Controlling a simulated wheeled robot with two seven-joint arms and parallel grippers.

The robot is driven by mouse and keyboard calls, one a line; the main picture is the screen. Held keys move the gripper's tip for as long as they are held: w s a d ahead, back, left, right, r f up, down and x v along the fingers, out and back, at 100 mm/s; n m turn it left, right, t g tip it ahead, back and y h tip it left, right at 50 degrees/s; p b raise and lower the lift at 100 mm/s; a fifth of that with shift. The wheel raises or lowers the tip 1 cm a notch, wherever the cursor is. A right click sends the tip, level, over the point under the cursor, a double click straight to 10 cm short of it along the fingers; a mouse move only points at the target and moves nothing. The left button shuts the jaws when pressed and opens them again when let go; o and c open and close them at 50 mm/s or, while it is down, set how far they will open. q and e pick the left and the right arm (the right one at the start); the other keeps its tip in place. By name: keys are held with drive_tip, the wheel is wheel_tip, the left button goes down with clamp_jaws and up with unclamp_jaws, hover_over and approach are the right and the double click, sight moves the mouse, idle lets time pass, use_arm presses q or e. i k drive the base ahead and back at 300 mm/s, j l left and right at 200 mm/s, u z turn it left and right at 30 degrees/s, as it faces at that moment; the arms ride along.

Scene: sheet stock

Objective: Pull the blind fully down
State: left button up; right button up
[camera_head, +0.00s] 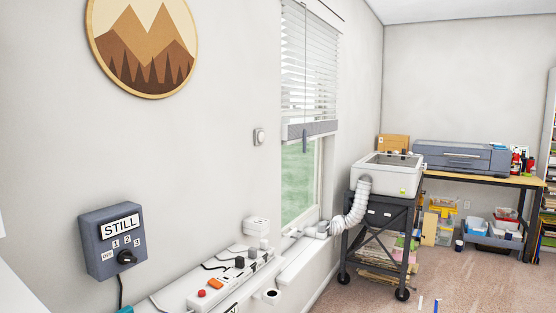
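A white slatted blind (309,70) hangs in the window (301,180) in the middle of the head view. It covers the upper part of the window, and the glass below it is bare, showing green outside. A grey bottom rail (312,130) runs along its lower edge, with a dark grey pull tab (305,141) hanging from it. Neither of my grippers is in view.
A wheeled cart (380,225) with a white box (387,173) and a hose (352,212) stands right of the window. A power strip (222,280) lies below left. A grey control box (112,240) is on the left wall. Carpet (460,285) is mostly open at right.

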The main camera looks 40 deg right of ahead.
sight(321, 38)
drive_tip(key=l, duration=1.35)
drive_tip(key=i+l, duration=0.1)
drive_tip(key=l, duration=0.95)
drive_tip(key=i+l, duration=0.15)
drive_tip(key=l, duration=0.9)
drive_tip(key=i+l, duration=0.25)
drive_tip(key=l, duration=0.15)
drive_tip(key=i+l, duration=0.25)
drive_tip(key=l, duration=0.15)
drive_tip(key=i+l, duration=0.55)
drive_tip(key=l, duration=0.25)
drive_tip(key=i+l, duration=0.15)
drive_tip(key=i, duration=0.15)
drive_tip(key=i+l+u, duration=0.1)
drive_tip(key=i, duration=0.25)
